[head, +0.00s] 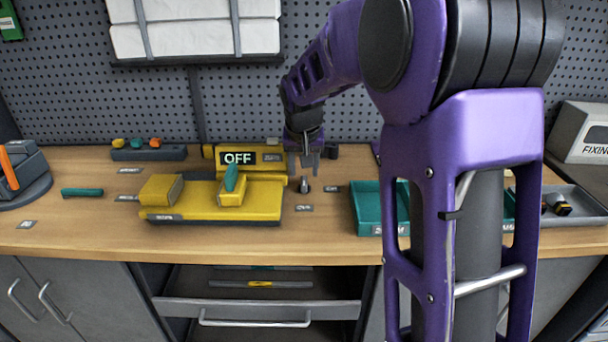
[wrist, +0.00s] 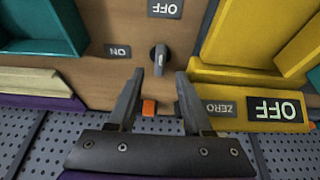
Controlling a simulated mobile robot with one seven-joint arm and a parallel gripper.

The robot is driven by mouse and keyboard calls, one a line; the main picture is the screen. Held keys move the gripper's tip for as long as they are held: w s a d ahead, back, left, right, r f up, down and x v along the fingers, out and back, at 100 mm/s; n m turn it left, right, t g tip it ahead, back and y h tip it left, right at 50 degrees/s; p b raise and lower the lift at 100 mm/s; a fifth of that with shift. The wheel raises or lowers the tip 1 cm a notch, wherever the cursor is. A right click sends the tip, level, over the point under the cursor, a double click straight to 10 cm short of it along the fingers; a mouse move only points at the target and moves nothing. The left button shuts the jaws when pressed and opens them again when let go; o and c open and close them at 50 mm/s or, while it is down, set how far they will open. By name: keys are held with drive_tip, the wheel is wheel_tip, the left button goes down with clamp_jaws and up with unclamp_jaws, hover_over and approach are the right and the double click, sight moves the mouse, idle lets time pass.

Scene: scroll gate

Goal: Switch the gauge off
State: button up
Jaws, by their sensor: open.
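The yellow gauge housing (head: 208,152) stands at the back of the bench, and its dark display (head: 238,158) reads OFF. The display also shows upside down in the wrist view (wrist: 278,108), beside a ZERO label (wrist: 220,108). A dark rotary knob (head: 304,186) stands on the bench right of the gauge. In the wrist view the knob (wrist: 159,58) has its bar roughly along the line to the OFF label (wrist: 165,8); the ON label (wrist: 117,51) lies to its left. My gripper (head: 304,169) is open and empty above and behind the knob, its fingertips apart on either side in the wrist view.
A yellow block assembly (head: 210,212) with a teal lever (head: 232,178) lies left of the knob. A teal tray (head: 372,208) stands to the right. An orange piece (wrist: 149,107) shows between my fingers. The pegboard wall (head: 245,95) closes the back.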

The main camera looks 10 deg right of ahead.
drive_tip(key=p+v, duration=0.1)
drive_tip(key=v, duration=1.1)
drive_tip(key=shift+r+p, duration=0.3)
drive_tip(key=shift+r, duration=0.1)
